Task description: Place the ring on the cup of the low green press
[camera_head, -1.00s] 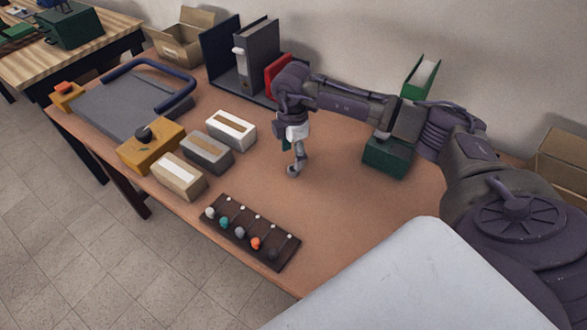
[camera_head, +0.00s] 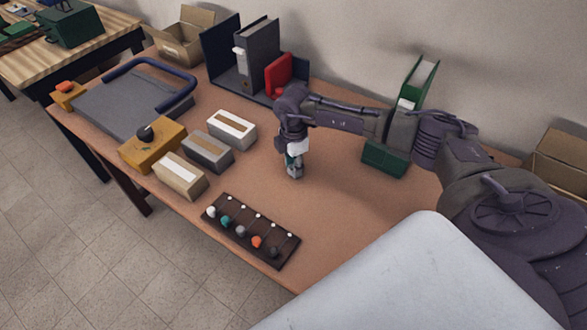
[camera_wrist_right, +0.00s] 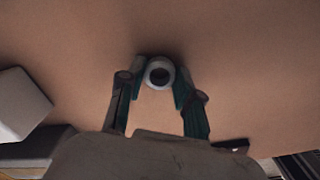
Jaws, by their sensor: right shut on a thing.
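My right gripper (camera_head: 294,172) is in the middle of the brown table, pointing down close over its surface. In the right wrist view my right gripper (camera_wrist_right: 160,76) is shut on a small pale ring (camera_wrist_right: 151,64), which sits between the fingertips with its dark hole showing. A low green block (camera_head: 384,158) stands right of the gripper, apart from it. A taller green piece (camera_head: 425,75) with a pale face rises behind my arm. My arm hides the part between, so I cannot tell whether they are one press, and I see no cup. My left gripper is out of view.
A dark rack with several coloured knobs (camera_head: 276,261) lies at the front edge. Three boxes (camera_head: 206,152) stand left of the gripper, with a yellow-and-grey device (camera_head: 150,153) beyond. Binders (camera_head: 258,60) and a red item (camera_head: 281,72) stand behind. Table right of the rack is clear.

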